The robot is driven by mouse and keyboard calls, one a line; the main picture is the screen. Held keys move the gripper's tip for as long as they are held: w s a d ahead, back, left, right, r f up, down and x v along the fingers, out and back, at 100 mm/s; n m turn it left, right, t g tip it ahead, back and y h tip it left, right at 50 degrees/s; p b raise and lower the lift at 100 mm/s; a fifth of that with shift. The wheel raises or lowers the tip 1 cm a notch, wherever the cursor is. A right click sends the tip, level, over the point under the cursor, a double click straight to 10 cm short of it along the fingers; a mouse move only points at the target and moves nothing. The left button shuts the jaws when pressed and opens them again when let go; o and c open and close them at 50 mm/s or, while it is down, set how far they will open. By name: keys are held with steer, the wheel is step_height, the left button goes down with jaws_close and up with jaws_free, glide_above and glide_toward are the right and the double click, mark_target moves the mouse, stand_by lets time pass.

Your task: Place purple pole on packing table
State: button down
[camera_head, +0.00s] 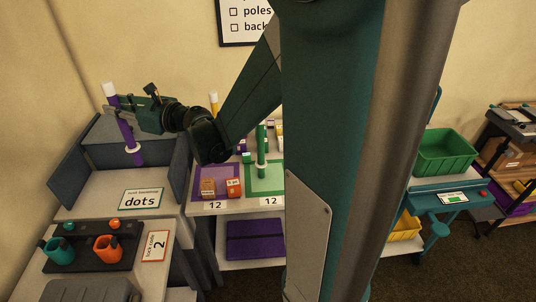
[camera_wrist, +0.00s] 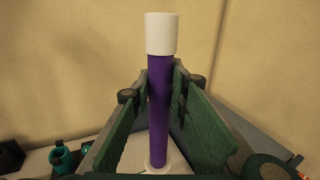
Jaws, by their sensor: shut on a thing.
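The purple pole (camera_head: 127,133) has a white cap and a white ring near its foot. It is close to upright, leaning slightly in the head view. My gripper (camera_head: 118,110) is shut around its upper part. In the wrist view the purple pole (camera_wrist: 159,110) stands between my gripper's two green fingers (camera_wrist: 162,85). The pole's foot is over a grey walled table (camera_head: 95,205) with a "dots" card; I cannot tell whether it touches. A table with purple and green mats (camera_head: 263,178) stands to the right. No label shows which is the packing table.
Dark partitions (camera_head: 70,175) flank the grey table. A green pole (camera_head: 262,145) and small boxes (camera_head: 233,188) are on the mats. Teal and orange cups (camera_head: 107,248) stand front left. A green bin (camera_head: 445,150) is at right. My column hides the middle.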

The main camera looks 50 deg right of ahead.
steer(key=s+d+m+h, duration=0.1)
steer(key=s+d, duration=0.3)
steer(key=d, duration=0.5)
steer(key=s+d+m+t+h, duration=0.1)
steer(key=s+d+h, duration=0.1)
steer(key=d, duration=0.7)
steer(key=s+d+m+h, duration=0.1)
steer(key=s+d+h, duration=0.1)
steer(key=s+d, duration=0.3)
steer(key=d, duration=0.4)
steer(key=shift+s+m+h, duration=0.3)
steer(key=shift+f, duration=0.1)
steer(key=shift+f, duration=0.1)
step_height(320, 180, down, 14)
steer(key=b, duration=0.4)
steer(key=shift+f+b, duration=0.5)
steer(key=shift+f, duration=1.4)
